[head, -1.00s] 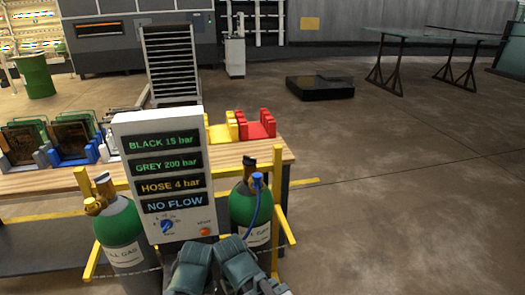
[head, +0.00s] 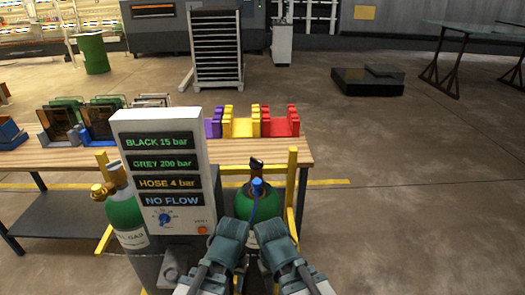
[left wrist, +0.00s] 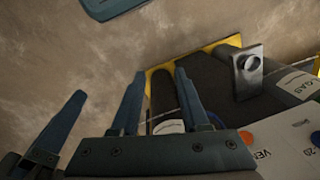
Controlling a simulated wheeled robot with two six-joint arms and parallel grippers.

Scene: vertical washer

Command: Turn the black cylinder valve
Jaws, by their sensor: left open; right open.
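The right green cylinder (head: 232,208) stands upright beside the panel, with a black valve (head: 256,163) on top and a blue hose fitting (head: 257,187) in front. My left gripper (head: 228,240) and right gripper (head: 272,238) are close together, in front of and below that valve, covering part of the cylinder. In the head view their fingertips are hard to make out. In the left wrist view the left gripper's fingers (left wrist: 160,75) are apart with nothing between them. The left green cylinder (head: 124,213) has a brass fitting (head: 101,191).
A white display panel (head: 155,122) reads BLACK 15 bar, GREY 200 bar, HOSE 4 bar, NO FLOW. It has a blue knob (head: 164,218) and an orange button (head: 202,230). Yellow rails (head: 291,185) frame the cylinders.

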